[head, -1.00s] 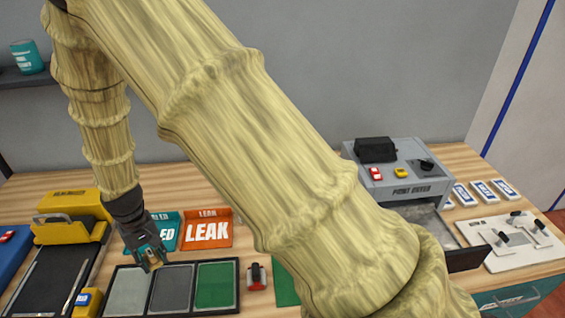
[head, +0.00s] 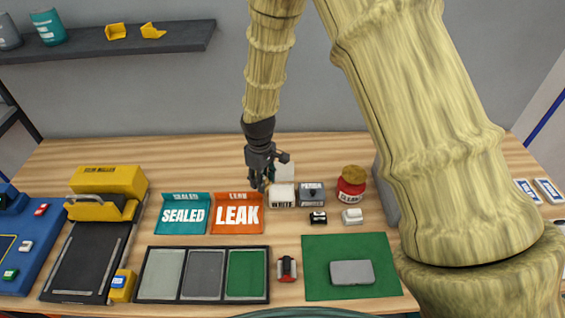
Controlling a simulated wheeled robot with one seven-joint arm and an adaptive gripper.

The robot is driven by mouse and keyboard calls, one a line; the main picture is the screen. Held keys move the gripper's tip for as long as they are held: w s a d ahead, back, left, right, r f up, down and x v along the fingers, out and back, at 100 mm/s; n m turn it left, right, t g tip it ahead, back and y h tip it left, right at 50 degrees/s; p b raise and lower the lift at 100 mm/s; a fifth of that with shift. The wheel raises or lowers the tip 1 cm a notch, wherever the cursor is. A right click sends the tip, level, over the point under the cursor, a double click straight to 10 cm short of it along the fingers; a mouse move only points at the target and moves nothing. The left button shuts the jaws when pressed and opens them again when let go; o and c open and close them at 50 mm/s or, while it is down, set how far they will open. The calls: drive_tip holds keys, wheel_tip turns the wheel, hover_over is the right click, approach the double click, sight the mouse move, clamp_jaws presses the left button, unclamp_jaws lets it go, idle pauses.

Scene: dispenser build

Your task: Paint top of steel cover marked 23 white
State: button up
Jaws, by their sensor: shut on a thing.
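A grey plate (head: 352,272) lies flat on a green mat (head: 320,290) at the front right in the head view. It may be the steel cover, but I can read no 23 on it. A white-topped pot marked WHITE (head: 282,196) stands behind the mat, right of the orange LEAK tray. My gripper (head: 260,184) points down just left of and behind this pot. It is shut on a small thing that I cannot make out. A pale block (head: 286,171) shows right behind the pot, beside my gripper.
A grey pot (head: 311,194) and a red jar (head: 351,185) stand right of the white pot. Small black (head: 318,217) and white (head: 352,216) blocks lie in front. Teal SEALED (head: 185,214) and orange LEAK (head: 237,214) trays are left. A black three-panel tray (head: 205,274) lies in front.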

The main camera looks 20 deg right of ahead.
sight(282, 192)
drive_tip(key=d+r+n+p, duration=0.2)
drive_tip(key=d+n+p, duration=0.3)
drive_tip(key=d+n, duration=0.15)
drive_tip(key=shift+n, duration=0.45)
drive_tip(key=shift+s+a+f+b, duration=0.1)
drive_tip(key=shift+f+b, duration=0.95)
drive_tip(key=shift+f, duration=0.6)
drive_tip(key=shift+s+f+b, duration=0.1)
drive_tip(key=shift+f+b, duration=0.9)
drive_tip(key=shift+f, duration=0.65)
drive_tip(key=shift+f, duration=0.45)
wheel_tip(282, 192, up, 7)
drive_tip(key=p, duration=0.4)
drive_tip(key=shift+f, duration=0.1)
drive_tip(key=shift+f+b, duration=1.4)
drive_tip(key=shift+f, duration=1.5)
